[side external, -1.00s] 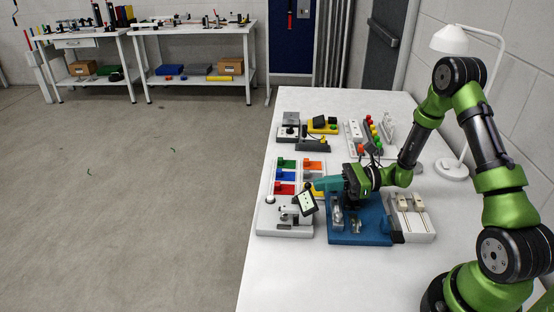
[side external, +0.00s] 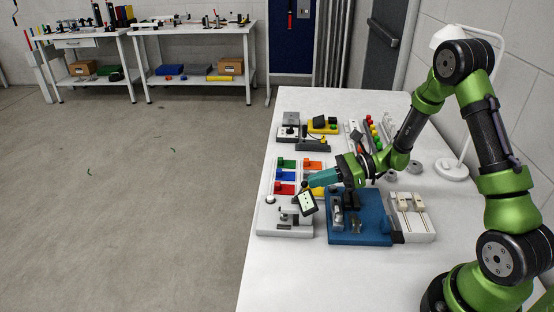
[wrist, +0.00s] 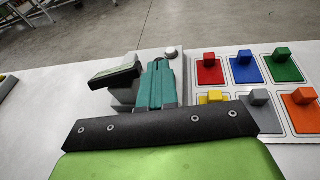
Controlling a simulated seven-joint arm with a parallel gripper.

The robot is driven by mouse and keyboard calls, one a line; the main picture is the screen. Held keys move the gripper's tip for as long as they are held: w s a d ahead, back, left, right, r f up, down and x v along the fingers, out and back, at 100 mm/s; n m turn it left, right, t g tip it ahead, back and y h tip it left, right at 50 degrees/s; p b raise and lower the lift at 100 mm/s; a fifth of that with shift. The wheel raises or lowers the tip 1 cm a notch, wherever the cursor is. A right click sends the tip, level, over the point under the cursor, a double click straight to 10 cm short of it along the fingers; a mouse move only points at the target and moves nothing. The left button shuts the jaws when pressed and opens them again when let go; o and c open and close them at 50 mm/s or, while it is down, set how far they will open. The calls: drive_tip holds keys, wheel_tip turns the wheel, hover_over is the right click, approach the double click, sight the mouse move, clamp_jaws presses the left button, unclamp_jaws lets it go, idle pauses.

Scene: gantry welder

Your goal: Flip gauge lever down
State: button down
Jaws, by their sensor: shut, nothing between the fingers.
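The gauge unit is most likely the white base (side external: 276,225) at the near left of the table, carrying a tilted screen (side external: 308,203) with a dark frame. The screen also shows in the wrist view (wrist: 115,73), just left of my fingers. My gripper (side external: 309,186) has teal fingers, shut and empty, reaching left just above the screen's top edge. In the wrist view the fingers (wrist: 157,64) point away beside the unit's dark grey body (wrist: 125,95). A lever cannot be made out clearly, and contact cannot be told.
A white round knob (wrist: 171,53) stands on the same base. A panel of coloured blocks (wrist: 245,88) lies to the right in the wrist view. A blue fixture (side external: 360,232) and a grey-white fixture (side external: 414,222) stand right of the gauge unit. The table's near part is clear.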

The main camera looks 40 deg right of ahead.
drive_tip(key=w+a+r+g+h, duration=0.1)
drive_tip(key=a+g+h, duration=0.1)
drive_tip(key=h, duration=0.1)
drive_tip(key=shift+w+r, duration=0.35)
drive_tip(key=shift+w+a+r+g+h, duration=0.15)
drive_tip(key=shift+w+a+g+h, duration=0.35)
drive_tip(key=shift+g+h, duration=0.15)
drive_tip(key=shift+m+g+h, duration=0.25)
drive_tip(key=shift+m, duration=0.05)
drive_tip(key=shift+d, duration=0.1)
drive_tip(key=shift+r, duration=0.75)
drive_tip(key=shift+r, duration=0.1)
drive_tip(key=s+d+r, duration=0.1)
drive_tip(key=d+r, duration=0.2)
drive_tip(key=r, duration=0.3)
drive_tip(key=s+d+r, duration=0.1)
drive_tip(key=d+r, duration=0.2)
drive_tip(key=r, duration=0.3)
drive_tip(key=shift+s+r, duration=0.15)
drive_tip(key=shift+s, duration=0.2)
